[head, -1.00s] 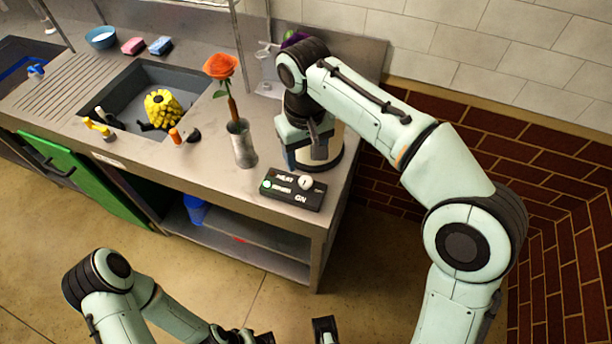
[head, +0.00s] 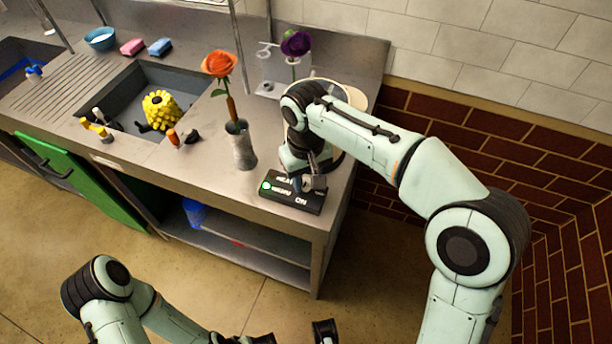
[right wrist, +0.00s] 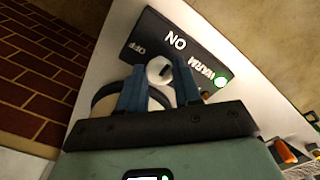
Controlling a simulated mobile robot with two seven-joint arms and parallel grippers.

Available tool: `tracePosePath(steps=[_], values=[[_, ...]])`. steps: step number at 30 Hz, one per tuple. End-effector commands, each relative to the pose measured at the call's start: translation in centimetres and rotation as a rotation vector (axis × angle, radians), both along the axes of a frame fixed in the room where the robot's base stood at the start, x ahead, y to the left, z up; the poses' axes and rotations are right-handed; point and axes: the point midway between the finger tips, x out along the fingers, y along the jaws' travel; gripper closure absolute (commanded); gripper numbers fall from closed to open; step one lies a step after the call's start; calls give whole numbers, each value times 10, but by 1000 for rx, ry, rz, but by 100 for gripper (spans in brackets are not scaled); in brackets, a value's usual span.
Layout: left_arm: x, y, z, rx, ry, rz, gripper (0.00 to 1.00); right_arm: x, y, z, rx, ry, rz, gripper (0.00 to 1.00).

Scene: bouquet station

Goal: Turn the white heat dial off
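The black heat control box (head: 276,197) sits near the counter's front right corner, with OFF, WARM and ON labels and a lit green lamp (right wrist: 221,82). Its white dial (right wrist: 159,69) shows between the fingertips of my right gripper (right wrist: 159,72) in the right wrist view. The fingers are apart, one on each side of the dial; I cannot tell whether they touch it. In the head view my right gripper (head: 312,184) is over the box and hides the dial. My left gripper (head: 292,334) is open and empty at the bottom edge, away from the counter.
A grey vase (head: 241,150) with an orange flower (head: 220,65) stands left of the box. A round pale-rimmed container (head: 357,98) is behind my right wrist. A purple flower (head: 296,43) stands in a rack behind. The sink (head: 196,92) holds a yellow object (head: 162,109).

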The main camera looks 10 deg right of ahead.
Motion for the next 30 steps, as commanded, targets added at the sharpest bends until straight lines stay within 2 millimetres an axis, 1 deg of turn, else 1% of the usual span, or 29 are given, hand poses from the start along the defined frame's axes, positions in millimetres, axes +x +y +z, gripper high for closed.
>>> tracePosePath(steps=[8,14,20,30], values=[[0,0,1,0,1,0,57,0,0,1,-1,0,13,97],[-2,0,7,-1,8,-2,57,0,0,2,-1,0,83,97],[2,0,21,-1,4,-1,57,0,0,3,-1,0,226,97],[11,0,46,-1,-7,-2,57,1,-1,4,-1,0,546,97]])
